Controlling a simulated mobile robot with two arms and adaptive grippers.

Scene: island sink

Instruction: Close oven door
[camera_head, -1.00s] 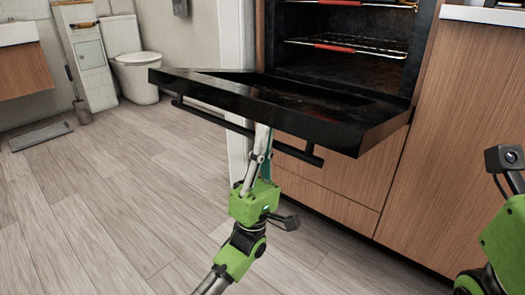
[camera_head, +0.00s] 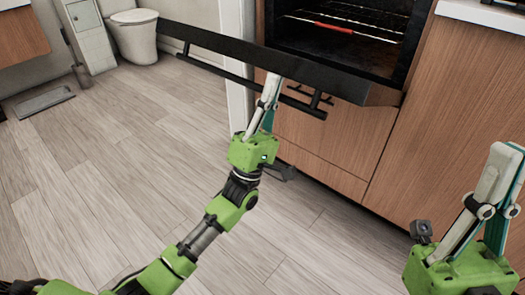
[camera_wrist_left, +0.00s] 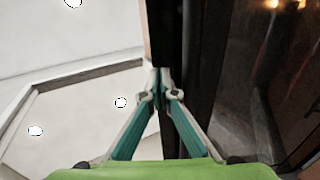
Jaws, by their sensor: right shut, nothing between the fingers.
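The oven door (camera_head: 270,62) is a dark panel hinged at the bottom of the oven (camera_head: 345,38), and it stands partly open, tilted outward. Its black bar handle (camera_head: 235,82) runs along its outer side. My left gripper (camera_head: 272,78) is under the door, its fingertips at or close to its outer face; contact is unclear. In the left wrist view, the left fingers (camera_wrist_left: 160,75) come together at the tips, with nothing seen between them, beside a dark glossy panel (camera_wrist_left: 220,60). My right gripper (camera_head: 507,150) is shut and empty at the right, away from the door.
Wooden cabinet fronts (camera_head: 450,130) flank the oven on the right, with a drawer front (camera_head: 325,165) below it. A white counter edge (camera_head: 485,12) is at top right. A toilet (camera_head: 135,35) stands at the back left. The wood floor (camera_head: 110,150) at left is clear.

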